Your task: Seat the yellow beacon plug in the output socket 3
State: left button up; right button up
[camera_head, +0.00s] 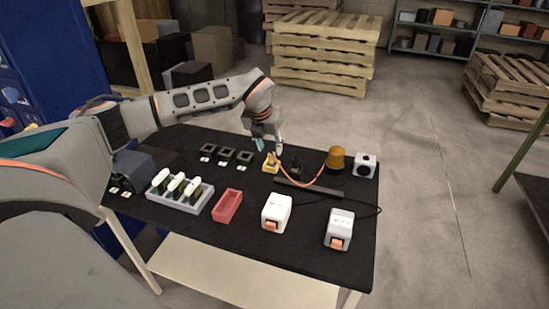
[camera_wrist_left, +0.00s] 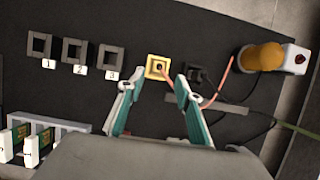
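The yellow beacon plug (camera_head: 270,163) stands on the black table top, below my left gripper (camera_head: 268,146). In the left wrist view the plug (camera_wrist_left: 157,67) is a square yellow block just beyond the open fingertips (camera_wrist_left: 154,84), roughly between them and apart from them. An orange-red cable (camera_head: 304,178) links it to the orange beacon (camera_head: 335,158). Output socket 3 (camera_wrist_left: 111,61) is a dark square frame left of the plug, the nearest of three numbered sockets, and looks empty. It also shows in the head view (camera_head: 245,156). My right gripper is not in view.
A black socket block (camera_wrist_left: 197,77) is right of the plug, with a dark bar (camera_head: 308,189) near it. A white box (camera_head: 365,166) is beside the beacon. A grey rack (camera_head: 203,203), red tray (camera_head: 227,205) and two white switch boxes (camera_head: 276,212) (camera_head: 339,229) stand nearer the front.

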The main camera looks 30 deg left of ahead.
aim_at(271, 153)
pick_arm(q)
jog(key=x, duration=0.6)
jog(key=shift+w+a, duration=0.25)
jog(key=shift+w, duration=0.1)
grip_shut()
